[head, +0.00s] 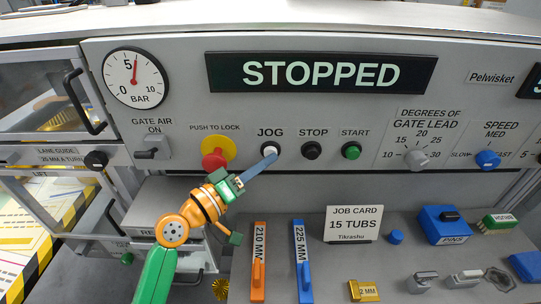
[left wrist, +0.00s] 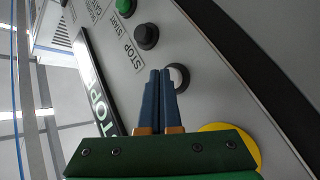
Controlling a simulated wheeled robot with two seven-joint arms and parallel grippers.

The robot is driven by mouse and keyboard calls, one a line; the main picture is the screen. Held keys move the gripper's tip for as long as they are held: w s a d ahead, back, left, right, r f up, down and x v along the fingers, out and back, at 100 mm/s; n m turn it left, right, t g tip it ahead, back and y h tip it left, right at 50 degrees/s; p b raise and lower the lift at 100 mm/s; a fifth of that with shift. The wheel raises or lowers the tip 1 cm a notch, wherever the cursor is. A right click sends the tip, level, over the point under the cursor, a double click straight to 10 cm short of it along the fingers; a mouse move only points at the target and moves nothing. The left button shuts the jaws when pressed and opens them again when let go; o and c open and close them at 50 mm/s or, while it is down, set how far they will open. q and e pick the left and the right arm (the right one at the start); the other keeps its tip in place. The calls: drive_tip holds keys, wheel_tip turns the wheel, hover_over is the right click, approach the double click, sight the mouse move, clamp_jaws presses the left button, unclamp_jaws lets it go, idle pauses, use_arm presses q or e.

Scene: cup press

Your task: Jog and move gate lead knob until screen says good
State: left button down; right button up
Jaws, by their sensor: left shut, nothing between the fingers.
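The screen (head: 321,73) on the grey panel reads STOPPED. The white JOG button (head: 270,149) is on the panel below it. My left gripper (head: 272,158) is shut and empty, with its blue fingertips at the JOG button. In the left wrist view the closed fingers (left wrist: 162,75) overlap the edge of the white button (left wrist: 180,76); I cannot tell whether they press it. The gate lead knob (head: 418,159) is grey, under a scale marked 10 to 30, to the right on the panel. My right gripper is not in view.
Black STOP (head: 311,150) and green START (head: 351,150) buttons sit right of JOG. A red push-to-lock button (head: 214,159) is left of it. A blue speed knob (head: 487,159) is far right. Orange (head: 259,262) and blue (head: 302,262) bars and a job card (head: 353,224) are below.

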use_arm(q)
drive_tip(key=shift+w, duration=0.25)
drive_tip(key=shift+s, duration=0.1)
idle(0.4)
drive_tip(key=shift+s+p, duration=0.35)
drive_tip(key=shift+s, duration=0.55)
drive_tip(key=s+p, duration=0.1)
drive_tip(key=s, duration=0.4)
drive_tip(key=shift+p, duration=0.4)
drive_tip(key=shift+f, duration=0.1)
